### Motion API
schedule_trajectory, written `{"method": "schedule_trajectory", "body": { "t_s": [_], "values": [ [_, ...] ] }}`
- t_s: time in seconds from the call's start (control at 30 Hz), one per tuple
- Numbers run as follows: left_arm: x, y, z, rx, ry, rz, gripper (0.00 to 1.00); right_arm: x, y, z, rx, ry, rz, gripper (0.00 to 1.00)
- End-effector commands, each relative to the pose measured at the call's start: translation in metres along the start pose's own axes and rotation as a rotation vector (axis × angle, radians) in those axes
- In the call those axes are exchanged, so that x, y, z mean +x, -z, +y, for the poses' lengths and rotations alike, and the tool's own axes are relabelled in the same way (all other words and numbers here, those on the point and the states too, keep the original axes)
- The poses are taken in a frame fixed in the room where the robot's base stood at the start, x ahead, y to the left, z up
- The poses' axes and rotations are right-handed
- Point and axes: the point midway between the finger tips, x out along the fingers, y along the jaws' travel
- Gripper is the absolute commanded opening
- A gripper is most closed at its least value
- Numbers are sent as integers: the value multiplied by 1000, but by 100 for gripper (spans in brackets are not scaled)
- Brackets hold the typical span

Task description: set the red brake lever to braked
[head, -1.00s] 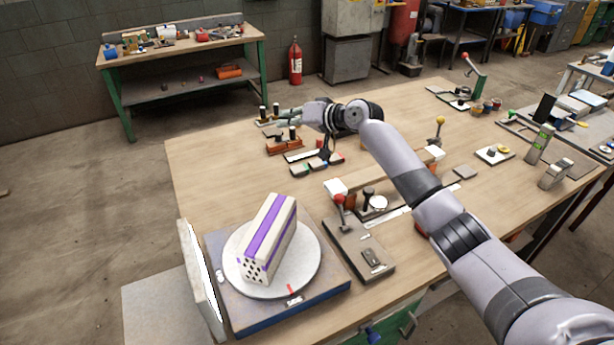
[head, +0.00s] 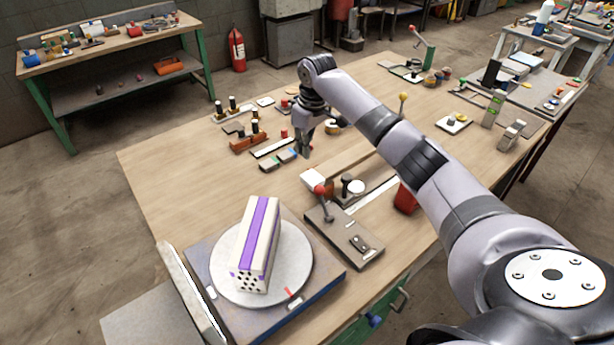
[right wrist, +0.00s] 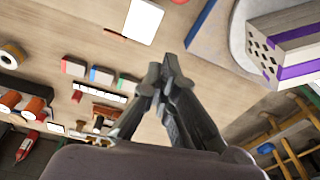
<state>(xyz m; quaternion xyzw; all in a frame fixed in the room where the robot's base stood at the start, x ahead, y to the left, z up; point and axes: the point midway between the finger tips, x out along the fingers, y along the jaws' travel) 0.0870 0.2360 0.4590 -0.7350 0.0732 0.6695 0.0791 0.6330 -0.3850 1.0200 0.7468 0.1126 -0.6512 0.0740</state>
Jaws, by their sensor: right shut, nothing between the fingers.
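A lever with a red knob (head: 319,190) stands on a grey plate (head: 343,238) just right of the turntable. A second lever with a red knob (head: 413,29) is at the far back of the table, by a green stand. No marking of the lever's positions is readable. My right gripper (head: 305,155) points down over the table, behind and a little left of the near lever and apart from it. In the right wrist view its fingers (right wrist: 165,65) are together and empty. The near lever cannot be made out there. My left gripper is not in view.
A hollow brick with purple stripes (head: 258,240) sits on the round turntable (head: 300,270). A white block (head: 313,178) is close behind the near lever. Small coloured blocks (head: 270,164) lie beside the gripper. The table's left part is clear.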

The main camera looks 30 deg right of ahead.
Motion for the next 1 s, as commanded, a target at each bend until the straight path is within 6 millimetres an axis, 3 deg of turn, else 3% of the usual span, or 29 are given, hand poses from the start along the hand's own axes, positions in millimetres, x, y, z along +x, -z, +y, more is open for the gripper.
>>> {"method": "schedule_trajectory", "body": {
  "t_s": [0.27, 0.73, 1.0],
  "values": [
    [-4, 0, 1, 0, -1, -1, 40, 14, 0, -1, 1, 2, -2, 0],
    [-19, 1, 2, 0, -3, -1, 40, 100, 0, -2, 2, 3, -2, 0],
    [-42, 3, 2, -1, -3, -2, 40, 88, -25, 0, 0, -1, 1, 0]
  ]
}}
